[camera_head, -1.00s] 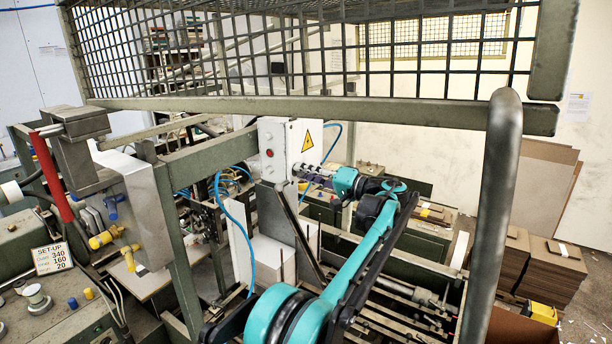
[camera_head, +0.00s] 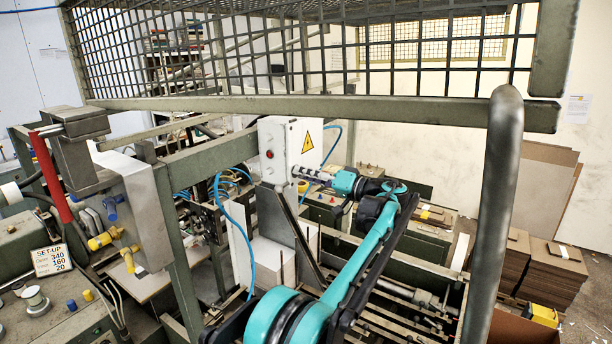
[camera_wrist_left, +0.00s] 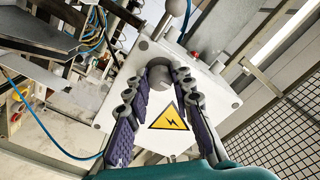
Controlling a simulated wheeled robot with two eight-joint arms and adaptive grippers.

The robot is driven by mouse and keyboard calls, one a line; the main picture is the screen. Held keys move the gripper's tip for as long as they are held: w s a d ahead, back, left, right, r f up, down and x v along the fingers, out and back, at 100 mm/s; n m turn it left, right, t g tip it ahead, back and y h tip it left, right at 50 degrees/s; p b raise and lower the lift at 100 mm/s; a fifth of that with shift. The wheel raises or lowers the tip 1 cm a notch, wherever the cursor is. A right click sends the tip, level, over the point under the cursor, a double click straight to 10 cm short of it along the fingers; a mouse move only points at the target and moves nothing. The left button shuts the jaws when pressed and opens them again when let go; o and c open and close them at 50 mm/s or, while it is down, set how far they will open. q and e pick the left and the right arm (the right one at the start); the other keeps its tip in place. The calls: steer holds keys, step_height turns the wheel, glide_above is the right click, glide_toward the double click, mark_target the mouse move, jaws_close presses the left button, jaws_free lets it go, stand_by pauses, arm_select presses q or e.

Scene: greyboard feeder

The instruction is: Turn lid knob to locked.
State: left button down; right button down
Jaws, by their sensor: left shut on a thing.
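The lid knob (camera_wrist_left: 161,77) is a round grey knob on the white lid of a box (camera_wrist_left: 119,101) with a yellow warning triangle (camera_wrist_left: 168,117). In the wrist view my left gripper (camera_wrist_left: 165,70) has its two dark fingers on either side of the knob, shut on it. In the head view the white box (camera_head: 273,138) is mounted on the green frame, and my left gripper (camera_head: 307,173) reaches its lower right side. The knob is hidden there by the fingers. No lock marking is readable. My right gripper is not in view.
A mesh guard (camera_head: 320,50) with a green lower rail spans the top of the head view. A blue hose (camera_head: 234,222) hangs left of the box. A thick grey post (camera_head: 497,220) stands at right. Cardboard stacks (camera_head: 553,270) stand on the floor at right.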

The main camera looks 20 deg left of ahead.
arm_select(q)
steer(key=c, duration=1.3)
jaws_free()
steer(key=s+d, duration=0.1)
steer(key=d, duration=1.1)
steer(key=shift+s, duration=0.3)
steer(key=s+a+f+m+h+b, duration=0.25)
steer(key=s+f+b, duration=0.25)
steer(key=f, duration=0.4)
steer(key=s+a+f+m+t+h+b, duration=0.1)
steer(key=s+f+h+b, duration=0.2)
steer(key=s+f+b, duration=0.4)
steer(key=s+a+f+m+h+b, duration=0.2)
steer(key=f+h+b, duration=0.15)
steer(key=f, duration=0.65)
steer(key=s+d+f+t+h+b, duration=0.1)
steer(key=s+d+f+h+b, duration=0.2)
steer(key=s+f+b, duration=0.3)
steer(key=s+d+f+m+t+h+b, duration=0.1)
steer(key=s+d+f+h+b, duration=0.2)
steer(key=f, duration=1.4)
steer(key=s+d+f+m+t+h+b, duration=0.1)
steer(key=s+d+f+b, duration=0.3)
steer(key=s+f+b, duration=0.5)
step_height(320, 180, down, 4)
steer(key=s+h, duration=0.1)
steer(key=s, duration=0.2)
steer(key=shift+r+t+h, duration=0.25)
steer(key=shift+t+h, duration=0.05)
steer(key=shift+h, duration=0.1)
